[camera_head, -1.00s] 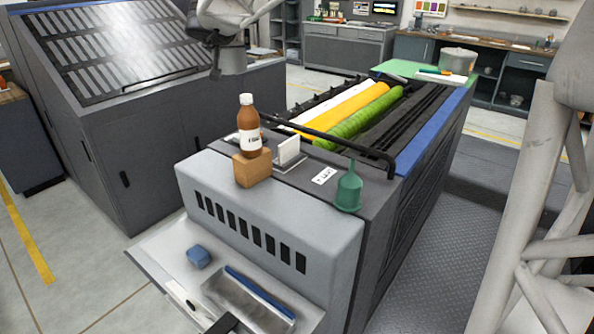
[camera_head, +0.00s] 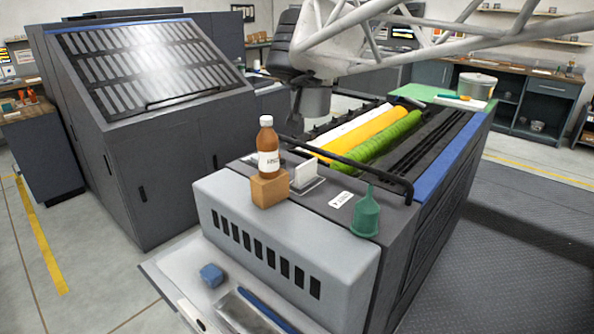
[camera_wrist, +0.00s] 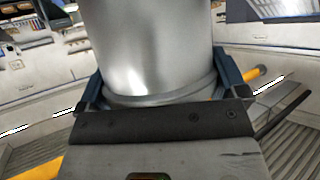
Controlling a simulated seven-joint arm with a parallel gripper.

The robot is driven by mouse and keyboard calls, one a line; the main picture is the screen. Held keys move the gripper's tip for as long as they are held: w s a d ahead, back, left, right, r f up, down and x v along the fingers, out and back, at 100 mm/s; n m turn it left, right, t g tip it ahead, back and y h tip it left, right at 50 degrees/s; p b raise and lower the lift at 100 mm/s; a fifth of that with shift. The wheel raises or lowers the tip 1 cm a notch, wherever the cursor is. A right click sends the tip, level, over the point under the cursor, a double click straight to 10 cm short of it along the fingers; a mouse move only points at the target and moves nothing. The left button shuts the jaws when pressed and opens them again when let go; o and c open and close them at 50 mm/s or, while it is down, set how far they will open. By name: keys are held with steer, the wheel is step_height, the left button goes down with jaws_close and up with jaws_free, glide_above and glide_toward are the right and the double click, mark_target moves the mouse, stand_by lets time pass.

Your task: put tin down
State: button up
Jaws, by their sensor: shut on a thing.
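My gripper (camera_head: 297,96) is shut on a grey metal tin (camera_head: 317,103). In the head view it holds the tin above the far left side of the machine, near the roller ends. The arm partly hides the tin's top. In the wrist view the tin (camera_wrist: 150,50) fills the middle, with a dark finger on each side and its rim close to the palm. A gap below the tin cannot be judged exactly.
A brown bottle (camera_head: 268,150) stands on a wooden block (camera_head: 269,188), with a green funnel (camera_head: 366,215) to the right. White, yellow and green rollers (camera_head: 375,140) lie in the machine. A black bar (camera_head: 375,176) crosses in front.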

steer(key=s+d+f+m+h, duration=0.1)
steer(key=s+d, duration=0.4)
steer(key=s, duration=0.3)
steer(key=shift+s+f, duration=0.2)
steer(key=shift+f, duration=0.2)
steer(key=f, duration=2.3)
steer(key=shift+s+d, duration=0.15)
steer(key=shift+d, duration=0.05)
steer(key=shift+r, duration=0.1)
steer(key=w, duration=0.5)
steer(key=w+f, duration=0.1)
steer(key=w, duration=0.4)
steer(key=w+a, duration=0.1)
steer(key=w, duration=0.5)
steer(key=shift+a+f, duration=0.1)
steer(key=shift+f, duration=0.15)
steer(key=shift+f, duration=0.15)
steer(key=shift+f, duration=1.6)
steer(key=shift+f, duration=0.1)
steer(key=o, duration=0.9)
steer(key=shift+f, duration=0.1)
